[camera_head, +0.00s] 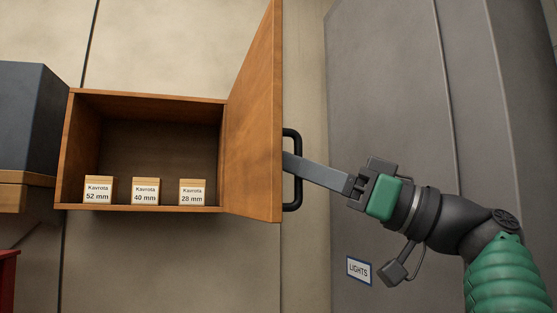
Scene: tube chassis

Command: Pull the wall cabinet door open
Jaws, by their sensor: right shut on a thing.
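The wooden wall cabinet (150,98) is in the left half of the head view. Its door (258,125) is hinged on the right side and stands swung wide open toward me, so the inside shows. A black bar handle (297,170) is on the door's outer face. My right gripper (292,165) reaches in from the right, with its fingers shut on the handle. The fingertips are partly hidden at the handle. My left gripper is not in view.
Several small labelled boxes, including a Kavrota 40 mm box (146,191), stand on the cabinet floor. A dark grey box (30,115) is left of the cabinet. A tall grey metal cabinet (385,90) stands behind my right arm, with a LIGHTS sign (359,270).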

